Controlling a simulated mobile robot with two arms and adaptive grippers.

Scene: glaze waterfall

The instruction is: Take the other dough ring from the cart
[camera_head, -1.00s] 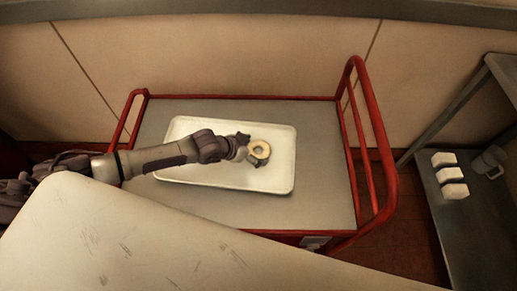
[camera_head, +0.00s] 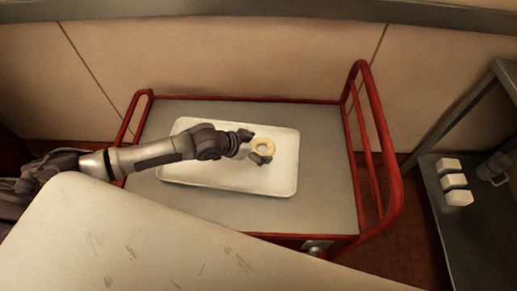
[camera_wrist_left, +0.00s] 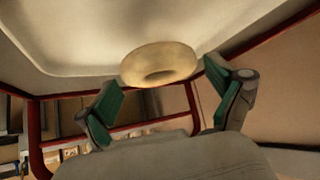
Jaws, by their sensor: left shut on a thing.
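A pale dough ring (camera_head: 263,146) is held over the white tray (camera_head: 225,180) on the red-framed cart (camera_head: 320,190). My left gripper (camera_head: 254,147) reaches in from the left and is shut on the ring, with a finger on either side of it. In the left wrist view the ring (camera_wrist_left: 160,62) sits between the green-padded fingertips, in front of the tray (camera_wrist_left: 85,35). It looks a little above the tray surface, though the exact gap is hard to tell. No other ring shows on the tray. My right gripper is not in view.
A pale, scratched table top (camera_head: 150,240) fills the lower left, under my left arm. The cart's raised red handle (camera_head: 378,130) stands at its right end. A dark metal shelf (camera_head: 465,220) at the right holds white blocks (camera_head: 453,181) and a grey mug (camera_head: 494,168).

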